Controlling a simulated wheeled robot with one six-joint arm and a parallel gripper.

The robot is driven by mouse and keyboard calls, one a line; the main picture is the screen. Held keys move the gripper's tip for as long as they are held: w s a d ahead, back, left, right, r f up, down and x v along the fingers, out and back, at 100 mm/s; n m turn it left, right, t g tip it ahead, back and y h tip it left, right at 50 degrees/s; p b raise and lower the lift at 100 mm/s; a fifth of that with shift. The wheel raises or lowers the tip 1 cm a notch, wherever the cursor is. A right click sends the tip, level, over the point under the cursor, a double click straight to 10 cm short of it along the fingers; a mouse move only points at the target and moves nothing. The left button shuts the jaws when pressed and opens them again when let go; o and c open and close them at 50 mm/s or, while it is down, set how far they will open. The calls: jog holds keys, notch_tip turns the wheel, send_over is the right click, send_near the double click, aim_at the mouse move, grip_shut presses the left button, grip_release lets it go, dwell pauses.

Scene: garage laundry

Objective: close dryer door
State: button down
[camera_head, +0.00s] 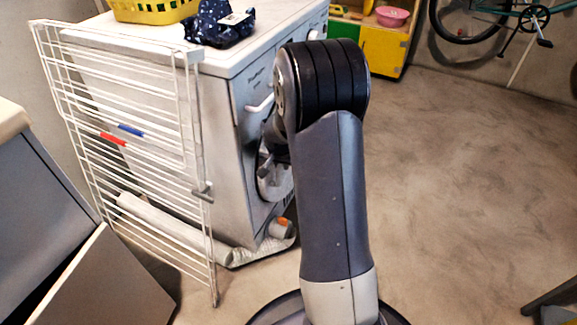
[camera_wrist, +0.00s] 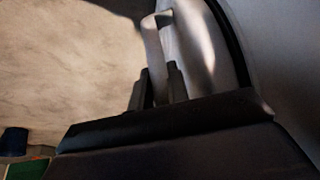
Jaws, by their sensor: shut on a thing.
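The white dryer (camera_head: 225,150) stands left of my arm in the head view, with its front facing right. Its round door (camera_head: 268,183) shows only in part low on the front, behind my arm; how far it stands open cannot be told. In the wrist view the pale, curved door (camera_wrist: 200,45) fills the upper middle. In the head view the fingers are mostly hidden by my arm.
A white drying rack (camera_head: 140,140) stands left of the dryer. A yellow basket (camera_head: 155,10) and dark blue cloth (camera_head: 218,22) lie on top. A rolled mat or bag (camera_head: 180,230) lies at its base. The floor to the right is clear; a bicycle (camera_head: 495,20) stands behind.

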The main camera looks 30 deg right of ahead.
jog(key=shift+w+a, duration=0.25)
jog(key=shift+w, duration=0.05)
jog(key=c, duration=1.6)
grip_release()
jog(key=shift+a+r, duration=0.1)
jog(key=shift+c, duration=0.2)
jog(key=p+v, duration=0.4)
jog(key=v, duration=0.6)
jog(key=shift+s+r, duration=0.2)
jog(key=shift+r, duration=0.1)
jog(key=b+x, duration=0.4)
jog(key=x, duration=0.7)
jog(key=shift+f, duration=0.2)
jog(key=shift+s+d+r, duration=0.15)
jog(key=shift+d+r, duration=0.1)
jog(key=shift+s+d, duration=0.2)
jog(key=shift+s, duration=0.05)
